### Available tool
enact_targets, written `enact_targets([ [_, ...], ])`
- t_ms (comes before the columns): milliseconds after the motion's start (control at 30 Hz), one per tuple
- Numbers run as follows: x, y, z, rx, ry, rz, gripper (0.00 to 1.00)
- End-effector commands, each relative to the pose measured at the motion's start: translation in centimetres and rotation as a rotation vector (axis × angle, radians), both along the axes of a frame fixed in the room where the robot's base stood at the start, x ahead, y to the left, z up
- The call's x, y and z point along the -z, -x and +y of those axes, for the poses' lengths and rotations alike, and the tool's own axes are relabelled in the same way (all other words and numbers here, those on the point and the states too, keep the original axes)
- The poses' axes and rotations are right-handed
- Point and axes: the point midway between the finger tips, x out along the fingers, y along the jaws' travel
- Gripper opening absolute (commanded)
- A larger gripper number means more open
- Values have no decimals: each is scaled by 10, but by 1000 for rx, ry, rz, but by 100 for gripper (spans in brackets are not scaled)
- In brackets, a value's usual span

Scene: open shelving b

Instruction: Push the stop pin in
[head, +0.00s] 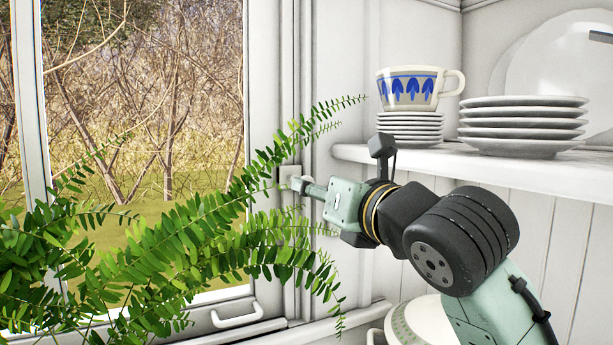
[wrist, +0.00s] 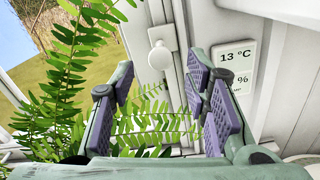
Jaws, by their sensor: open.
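The stop pin appears to be the white round knob (wrist: 159,55) on the white window frame in the wrist view. It stands out from the frame, beyond the space between my fingers. I cannot make it out clearly in the head view. My gripper (wrist: 160,84) is open, with purple-grey pads on both sides and nothing held between them. In the head view my gripper (head: 302,184) reaches left toward the window frame, and fern leaves partly cover it. I cannot tell how far its tips are from the knob.
A fern (head: 200,240) spreads across the window and around my gripper. A display reading 13 °C (wrist: 235,62) is right of the knob. On the shelf (head: 480,168) stand a blue-patterned cup (head: 408,90) and stacked plates (head: 522,125). A window handle (head: 237,315) is below.

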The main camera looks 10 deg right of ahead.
Motion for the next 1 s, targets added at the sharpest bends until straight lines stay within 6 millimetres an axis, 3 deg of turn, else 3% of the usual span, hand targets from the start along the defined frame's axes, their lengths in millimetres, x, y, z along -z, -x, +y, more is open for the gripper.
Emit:
enact_targets([
  [100, -3, -22, 5, -1, -1, 1, 43],
  [333, -2, -48, 9, -1, 0, -1, 43],
  [700, 0, -53, 10, 0, 1, -1, 42],
  [1000, 0, -52, 10, 0, 0, -1, 22],
])
